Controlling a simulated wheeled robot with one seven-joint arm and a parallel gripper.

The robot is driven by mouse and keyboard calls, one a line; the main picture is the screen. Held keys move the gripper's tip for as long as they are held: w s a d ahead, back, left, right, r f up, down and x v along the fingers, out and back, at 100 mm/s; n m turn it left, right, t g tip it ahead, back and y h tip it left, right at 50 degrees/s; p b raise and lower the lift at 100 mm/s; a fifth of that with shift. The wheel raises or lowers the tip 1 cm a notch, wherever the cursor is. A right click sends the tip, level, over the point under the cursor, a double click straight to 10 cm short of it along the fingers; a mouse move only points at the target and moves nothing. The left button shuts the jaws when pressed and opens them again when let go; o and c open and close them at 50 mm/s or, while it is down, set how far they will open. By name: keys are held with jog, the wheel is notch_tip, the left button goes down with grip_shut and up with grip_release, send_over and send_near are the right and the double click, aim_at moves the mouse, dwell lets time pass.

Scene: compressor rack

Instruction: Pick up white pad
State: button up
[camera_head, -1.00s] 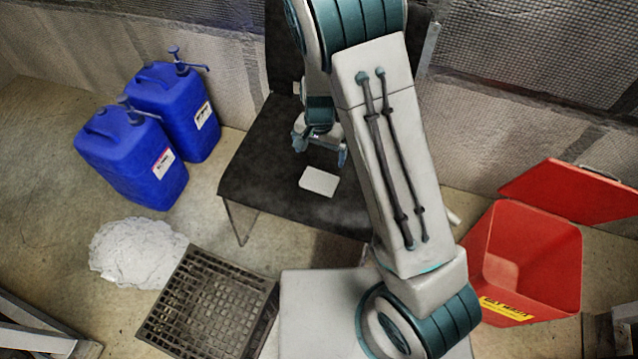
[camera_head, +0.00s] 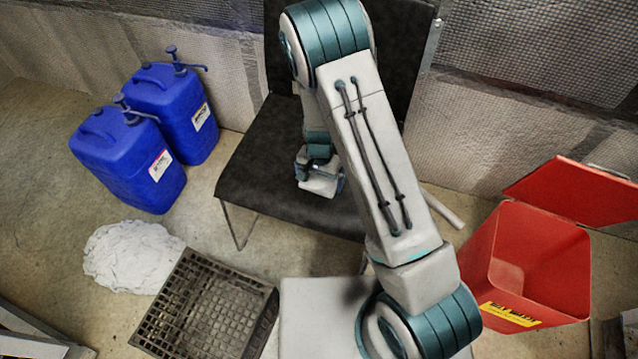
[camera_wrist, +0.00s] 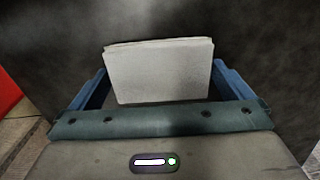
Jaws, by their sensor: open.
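The white pad (camera_wrist: 158,72) lies on the dark seat of a chair (camera_head: 262,165). In the wrist view it sits between the two blue fingers of my gripper (camera_wrist: 160,78), with a gap showing at each side. My gripper is open and its fingers are not closed on the pad. In the head view my gripper (camera_head: 320,176) is low over the seat, and the pad (camera_head: 318,187) shows just at its fingers, partly covered by it.
Two blue jugs (camera_head: 130,160) with pumps stand left of the chair. A crumpled white heap (camera_head: 130,258) and a dark grid crate (camera_head: 222,268) are in front. A red bin (camera_head: 545,260) with its lid open stands at right. The chair's backrest rises behind my arm.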

aim_at(323, 180)
jog(key=c, duration=0.6)
jog(key=shift+r, duration=0.5)
jog(key=r, duration=0.2)
jog(key=d+r+p, duration=0.1)
jog(key=r, duration=0.1)
jog(key=d+r+p, duration=0.1)
jog(key=d+r, duration=0.2)
jog(key=d, duration=0.2)
jog(key=s+d+r, duration=0.1)
jog(key=d+r, duration=0.2)
jog(key=d, duration=0.2)
jog(key=shift+s+d+p, duration=0.15)
jog(key=shift+d+p, duration=0.15)
jog(key=shift+p, duration=0.05)
